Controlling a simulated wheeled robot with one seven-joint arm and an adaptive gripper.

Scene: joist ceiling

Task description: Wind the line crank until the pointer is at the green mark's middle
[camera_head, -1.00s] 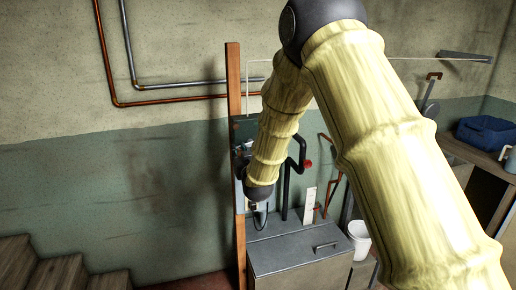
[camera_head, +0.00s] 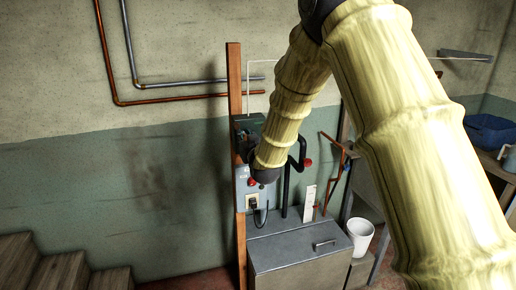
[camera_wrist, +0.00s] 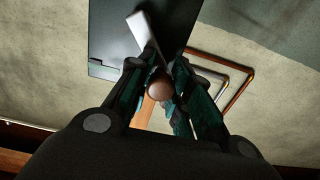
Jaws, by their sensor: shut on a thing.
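My gripper (camera_wrist: 163,84) is shut on the round brown knob (camera_wrist: 159,90) of the crank in the wrist view, with a dark green finger on each side. The crank's pale grey arm (camera_wrist: 143,30) runs up and left from the knob. Behind it is a dark plate (camera_wrist: 108,42) on the wall. In the head view this plate (camera_head: 246,123) is fixed to the upright wooden post, and my arm covers most of the crank. I cannot make out the pointer or the green mark in either view.
The wooden post (camera_head: 234,75) stands against the wall. Below the crank are a socket box (camera_head: 243,196) and a grey metal chest (camera_head: 300,256). A black bent pipe with a red end (camera_head: 308,162) is close right of my arm. A white bucket (camera_head: 360,234) stands beside the chest.

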